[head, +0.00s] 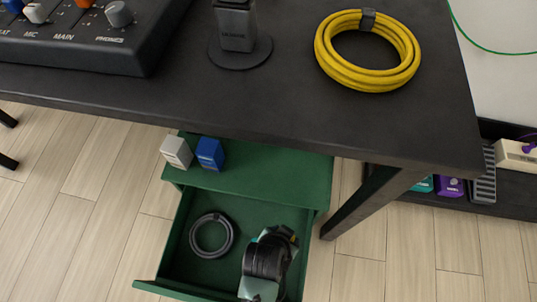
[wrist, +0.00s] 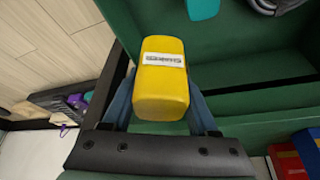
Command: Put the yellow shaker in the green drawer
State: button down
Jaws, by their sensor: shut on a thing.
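My gripper (head: 283,238) is shut on the yellow shaker (wrist: 161,80), which has a pale label. In the wrist view the shaker sits between my two fingers. In the head view my gripper hides most of it. The green drawer (head: 178,240) is pulled open below the desk. My gripper is over the right part of the drawer. The shaker appears above the drawer near its right side wall; how high it is I cannot tell.
A grey ring (head: 212,235) lies in the drawer's left part. A teal item (wrist: 203,8) is in the drawer too. White (head: 177,151) and blue (head: 210,153) boxes stand on the green cabinet top. The black desk (head: 270,100) overhangs the cabinet, with a leg at right.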

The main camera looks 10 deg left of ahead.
notch_tip(320, 180, down, 14)
jog(key=b, duration=0.9)
jog(key=shift+f+b, duration=0.1)
jog(key=shift+b, duration=0.2)
jog(key=w+b, duration=0.1)
jog(key=w, duration=0.3)
jog(key=shift+b, duration=0.4)
jog(key=w+b, duration=0.2)
jog(key=w, duration=0.2)
jog(key=shift+w+b, duration=0.1)
jog(key=shift+b, duration=0.2)
jog(key=shift+f+b, duration=0.35)
jog(key=shift+b, duration=0.25)
jog(key=shift+f, duration=0.1)
jog(key=shift+c, duration=0.9)
grip_release()
